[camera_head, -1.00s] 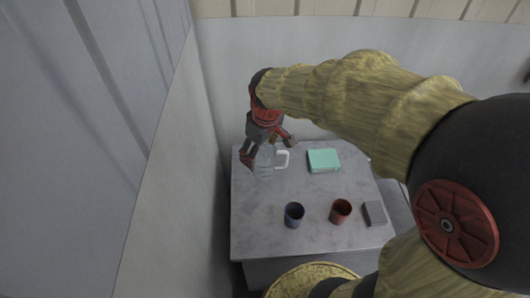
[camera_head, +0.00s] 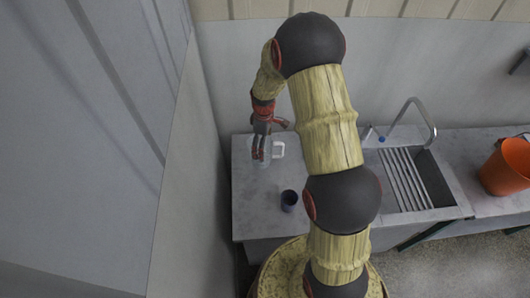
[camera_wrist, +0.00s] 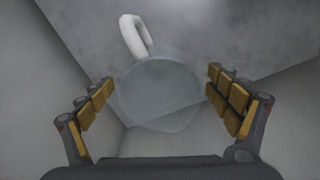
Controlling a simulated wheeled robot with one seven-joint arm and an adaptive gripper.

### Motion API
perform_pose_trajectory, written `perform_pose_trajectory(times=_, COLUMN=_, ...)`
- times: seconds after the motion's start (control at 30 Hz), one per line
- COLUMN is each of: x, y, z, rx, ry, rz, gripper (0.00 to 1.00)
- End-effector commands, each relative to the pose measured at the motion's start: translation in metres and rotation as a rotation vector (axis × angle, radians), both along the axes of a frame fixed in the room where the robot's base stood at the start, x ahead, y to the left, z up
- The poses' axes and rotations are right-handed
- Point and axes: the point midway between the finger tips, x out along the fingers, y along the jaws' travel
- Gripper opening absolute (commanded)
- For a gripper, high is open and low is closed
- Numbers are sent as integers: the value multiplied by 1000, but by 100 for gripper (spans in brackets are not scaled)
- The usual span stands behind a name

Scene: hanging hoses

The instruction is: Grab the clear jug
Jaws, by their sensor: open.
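The clear jug (camera_head: 264,158) stands near the left edge of the grey counter, with its white handle to the right. In the wrist view the jug (camera_wrist: 160,92) is a round, see-through shape with the white handle at its upper left. My gripper (camera_head: 266,140) is over the jug, pointing down. In the wrist view my gripper (camera_wrist: 160,95) is open, one finger on each side of the jug, with gaps on both sides. The jug's upper part is partly hidden by my gripper in the head view.
A wall rises close on the left. A sink with a drainer (camera_head: 405,180) and faucet (camera_head: 428,120) is to the right. An orange bucket (camera_head: 508,168) stands at far right.

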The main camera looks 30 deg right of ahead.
Motion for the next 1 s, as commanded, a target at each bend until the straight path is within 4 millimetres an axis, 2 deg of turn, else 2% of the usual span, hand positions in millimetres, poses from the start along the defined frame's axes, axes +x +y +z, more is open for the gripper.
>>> perform_pose_trajectory(times=0.17, x=-1, y=-1, z=-13, rx=0, ry=1, rz=-1, gripper=90)
perform_pose_trajectory(times=0.47, x=-2, y=-2, z=-52, rx=1, ry=1, rz=-1, gripper=90)
perform_pose_trajectory(times=0.7, x=-2, y=-2, z=-53, rx=-1, ry=-1, rz=-2, gripper=89)
perform_pose_trajectory(times=1.0, x=-2, y=-2, z=-53, rx=-1, ry=-1, rz=-2, gripper=72)
